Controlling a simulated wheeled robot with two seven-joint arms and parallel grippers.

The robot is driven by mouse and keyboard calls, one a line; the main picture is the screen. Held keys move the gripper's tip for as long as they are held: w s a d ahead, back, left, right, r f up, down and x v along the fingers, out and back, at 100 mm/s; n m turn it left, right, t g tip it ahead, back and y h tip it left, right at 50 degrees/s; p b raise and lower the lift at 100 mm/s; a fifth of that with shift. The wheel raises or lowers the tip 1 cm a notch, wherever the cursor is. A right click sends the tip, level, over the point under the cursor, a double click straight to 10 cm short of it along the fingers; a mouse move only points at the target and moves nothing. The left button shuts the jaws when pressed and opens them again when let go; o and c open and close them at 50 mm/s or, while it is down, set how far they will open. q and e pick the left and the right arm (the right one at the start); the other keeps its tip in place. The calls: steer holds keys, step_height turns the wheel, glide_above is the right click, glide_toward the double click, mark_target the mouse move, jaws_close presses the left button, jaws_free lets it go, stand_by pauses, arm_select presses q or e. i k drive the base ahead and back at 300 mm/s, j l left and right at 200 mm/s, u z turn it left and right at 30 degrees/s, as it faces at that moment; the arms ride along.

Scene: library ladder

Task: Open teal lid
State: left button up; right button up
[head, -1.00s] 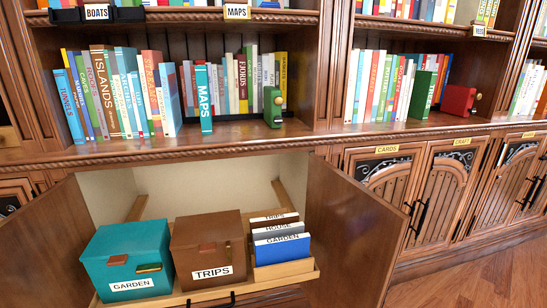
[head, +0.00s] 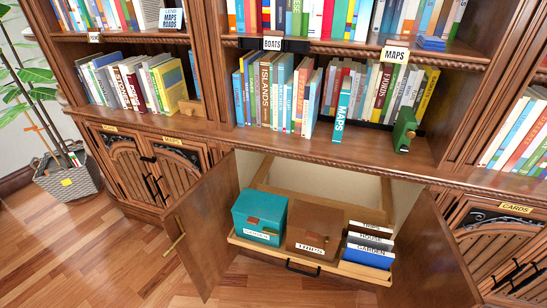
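The teal box (head: 258,222) stands at the left end of a pulled-out wooden tray (head: 345,268) in the open lower cabinet. Its teal lid (head: 262,203) is shut, with a small brown tab and a brass-coloured piece at the front. A white label on its front is hard to read now; it read GARDEN in the earlier frame. A brown box (head: 315,224) labelled TRIPS stands right beside it. Neither of my grippers is in view.
Upright folders (head: 370,245) fill the tray's right end. The left cabinet door (head: 208,232) and right cabinet door (head: 432,250) stand open on either side. A potted plant (head: 68,175) is at far left. The wooden floor (head: 110,260) at front left is clear.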

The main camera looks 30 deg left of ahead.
mark_target(255, 204)
steer(key=u, duration=1.05)
